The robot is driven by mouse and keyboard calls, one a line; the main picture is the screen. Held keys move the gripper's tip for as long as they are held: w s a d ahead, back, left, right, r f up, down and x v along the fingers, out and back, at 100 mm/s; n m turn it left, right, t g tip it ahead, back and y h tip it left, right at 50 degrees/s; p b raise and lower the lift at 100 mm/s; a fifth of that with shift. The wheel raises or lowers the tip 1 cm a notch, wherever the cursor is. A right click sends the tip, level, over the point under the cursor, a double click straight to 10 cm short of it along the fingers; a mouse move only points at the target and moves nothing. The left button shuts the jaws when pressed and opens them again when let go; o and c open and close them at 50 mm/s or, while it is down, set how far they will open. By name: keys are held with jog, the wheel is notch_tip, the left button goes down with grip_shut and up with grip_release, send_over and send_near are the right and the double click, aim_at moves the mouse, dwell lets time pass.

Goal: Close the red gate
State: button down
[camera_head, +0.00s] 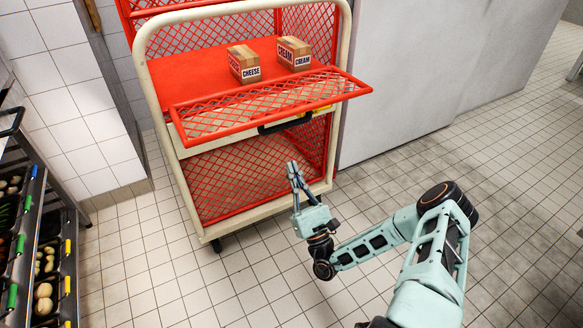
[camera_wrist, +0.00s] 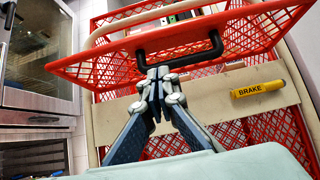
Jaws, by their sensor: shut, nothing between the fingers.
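The red gate (camera_head: 262,104) is a mesh panel on the front of the cart. It is folded down and sticks outward, nearly level with the shelf. A black handle (camera_head: 284,124) is fixed at its outer edge. In the wrist view the gate (camera_wrist: 95,64) spans the top, with the handle (camera_wrist: 180,55) near the middle. My gripper (camera_head: 292,166) is shut and empty, below and in front of the handle. In the wrist view its fingertips (camera_wrist: 159,74) show just under the handle's left end; I cannot tell whether they touch it.
The cart (camera_head: 150,82) has a cream frame and red mesh sides. A cheese box (camera_head: 243,64) and a cream box (camera_head: 294,54) stand on its red shelf. A yellow brake lever (camera_wrist: 258,88) is at the right. Vegetable bins (camera_head: 45,265) stand left; the tiled floor around my arm is clear.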

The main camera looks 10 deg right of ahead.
aim_at(282, 129)
jog(key=w+a+r+b, duration=0.1)
jog(key=w+r, duration=0.4)
jog(key=r, duration=0.4)
jog(key=shift+a+b, duration=0.35)
jog(key=shift+a, duration=0.05)
jog(key=shift+w+r, duration=0.1)
jog(key=shift+r+p, duration=0.5)
jog(key=shift+p, duration=0.7)
